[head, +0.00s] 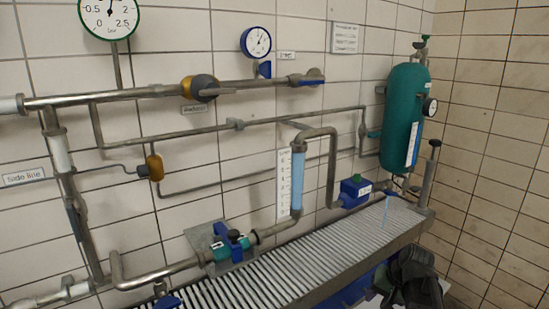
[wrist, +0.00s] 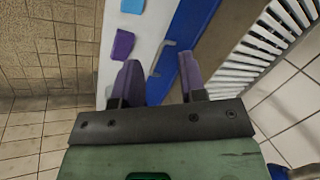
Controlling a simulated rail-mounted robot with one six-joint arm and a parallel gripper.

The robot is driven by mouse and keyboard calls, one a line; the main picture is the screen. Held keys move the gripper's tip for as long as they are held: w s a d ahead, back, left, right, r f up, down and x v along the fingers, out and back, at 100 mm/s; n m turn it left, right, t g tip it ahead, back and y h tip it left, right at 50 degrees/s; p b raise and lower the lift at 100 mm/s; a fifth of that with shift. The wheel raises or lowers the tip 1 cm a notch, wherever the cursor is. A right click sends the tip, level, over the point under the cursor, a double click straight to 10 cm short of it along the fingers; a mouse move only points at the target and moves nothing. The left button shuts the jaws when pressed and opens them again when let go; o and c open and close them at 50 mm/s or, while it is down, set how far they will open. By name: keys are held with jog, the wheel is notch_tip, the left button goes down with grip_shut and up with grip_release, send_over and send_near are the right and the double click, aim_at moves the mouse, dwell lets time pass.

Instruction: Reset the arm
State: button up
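My gripper (wrist: 159,63) shows in the wrist view, with two purple fingers standing well apart. Nothing is held between them. Past the fingertips are a blue panel (wrist: 208,40) with a grey bar handle (wrist: 159,56) and a white surface (wrist: 146,42) beside it. I cannot tell how far the fingers are from the handle; no contact shows. In the head view I cannot make out the gripper's fingers.
A purple block (wrist: 122,45) and a light blue block (wrist: 133,5) lie on the white surface. The slatted grating (head: 265,277) runs along the tiled wall below pipes, gauges and a blue valve box (head: 355,191). A green tank (head: 403,115) stands at the right corner.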

jog(key=s+a+n+g+h+p, duration=0.15)
jog(key=s+a+n+h, duration=0.3)
jog(key=s+a, duration=0.75)
notch_tip(320, 180, up, 15)
jog(key=w+p, duration=0.1)
jog(key=p, duration=1.3)
jog(key=shift+a+g+y, duration=0.15)
jog(key=shift+g+y, duration=0.2)
jog(key=shift+f, duration=0.15)
